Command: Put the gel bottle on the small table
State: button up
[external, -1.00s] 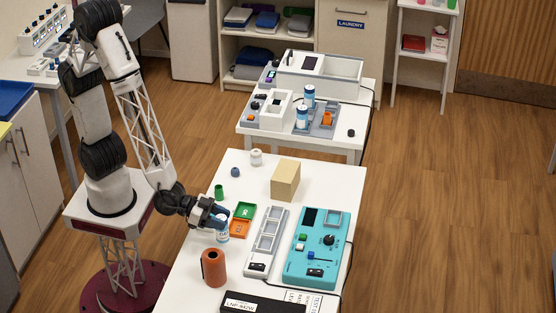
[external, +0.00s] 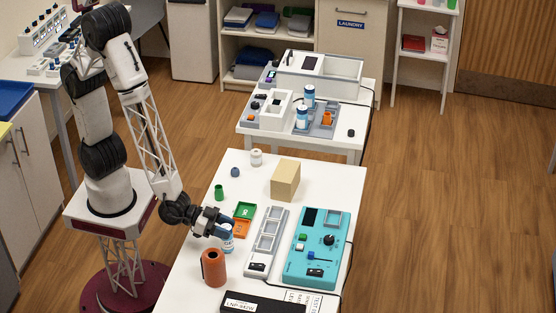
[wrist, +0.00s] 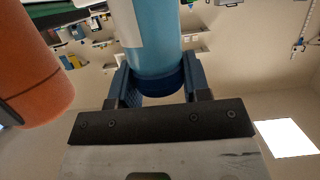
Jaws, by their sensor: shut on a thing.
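A small blue-and-white bottle (external: 227,243), which looks like the gel bottle, is at the left side of the near white table. My gripper (external: 228,228) is shut on it. In the wrist view the blue bottle (wrist: 156,38) has its dark blue cap between the fingers of my gripper (wrist: 158,85). I cannot tell whether its base touches the tabletop. A smaller white table (external: 335,143) stands behind the near one and may be the small table. Two similar blue-and-white bottles (external: 309,97) stand on it.
An orange cylinder (external: 213,268) stands close beside the held bottle; it shows at left in the wrist view (wrist: 35,70). Green and orange trays (external: 243,211), a grey rack (external: 266,245), a teal device (external: 318,245) and a tan block (external: 285,180) occupy the near table.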

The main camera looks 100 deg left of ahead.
jog(key=shift+f, duration=0.25)
jog(key=shift+f, duration=0.1)
jog(key=o, duration=1.1)
jog(key=shift+c, duration=0.2)
jog(key=shift+s, duration=0.1)
jog(key=v, duration=1.2)
jog(key=shift+o, duration=0.3)
